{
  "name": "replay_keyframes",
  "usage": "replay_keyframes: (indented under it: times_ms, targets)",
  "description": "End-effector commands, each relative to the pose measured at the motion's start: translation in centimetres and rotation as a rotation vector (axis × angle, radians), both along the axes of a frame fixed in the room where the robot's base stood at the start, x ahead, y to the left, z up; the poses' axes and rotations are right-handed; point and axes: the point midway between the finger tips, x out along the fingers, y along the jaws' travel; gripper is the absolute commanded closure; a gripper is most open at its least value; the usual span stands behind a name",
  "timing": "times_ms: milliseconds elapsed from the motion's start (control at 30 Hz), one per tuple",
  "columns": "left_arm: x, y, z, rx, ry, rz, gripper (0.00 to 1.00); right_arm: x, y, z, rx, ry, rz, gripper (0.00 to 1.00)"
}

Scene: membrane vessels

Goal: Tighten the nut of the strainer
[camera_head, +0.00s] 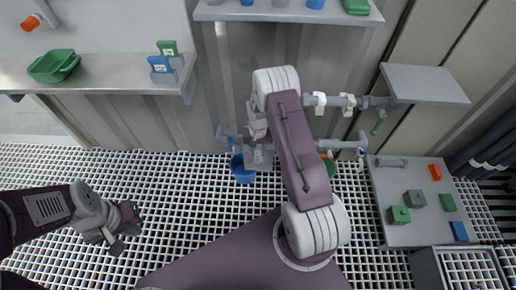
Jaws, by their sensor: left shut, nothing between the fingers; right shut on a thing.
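My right gripper (258,152) reaches down past my raised forearm to the lower pipe (341,145). It is shut on a small part at the pipe's left section, which seems to be the strainer's nut; the fingers and my arm mostly hide it. The strainer itself cannot be told apart clearly there. My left gripper (117,243) is shut and empty, low over the grating at the left, well away from the pipe.
A blue bucket (242,171) stands under the pipe, and a green bucket (330,167) is partly behind my arm. An upper pipe (334,101) has a green-handled valve (378,123). A grey table (405,235) with coloured blocks stands right. Shelves (110,72) line the wall.

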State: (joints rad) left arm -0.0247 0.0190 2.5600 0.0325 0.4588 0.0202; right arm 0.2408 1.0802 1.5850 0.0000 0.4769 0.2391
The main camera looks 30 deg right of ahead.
Motion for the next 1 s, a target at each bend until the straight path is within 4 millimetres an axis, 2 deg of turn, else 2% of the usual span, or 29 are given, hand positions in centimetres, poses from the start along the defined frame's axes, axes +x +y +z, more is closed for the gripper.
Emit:
replay_keyframes:
  times_ms: [300,767,800,833,1000]
  targets:
    - [0.0,0.0,0.72,0.0,0.0,0.0,1.0,0.05,-0.01,0.04,0.0,-0.001,-0.078,1.0]
    - [0.0,0.0,0.73,0.0,0.0,0.0,1.0,0.07,-0.02,0.0,0.0,-0.002,-0.088,1.0]
    - [0.0,0.0,0.73,0.0,0.0,0.0,1.0,0.07,-0.02,0.0,0.0,-0.002,-0.088,0.62]
    - [0.0,0.0,0.73,0.0,0.0,0.0,1.0,0.07,-0.02,0.0,0.0,-0.002,-0.088,0.53]
    - [-0.01,-0.01,0.73,0.0,0.0,0.0,1.0,0.05,-0.01,0.0,0.0,-0.001,-0.087,0.51]
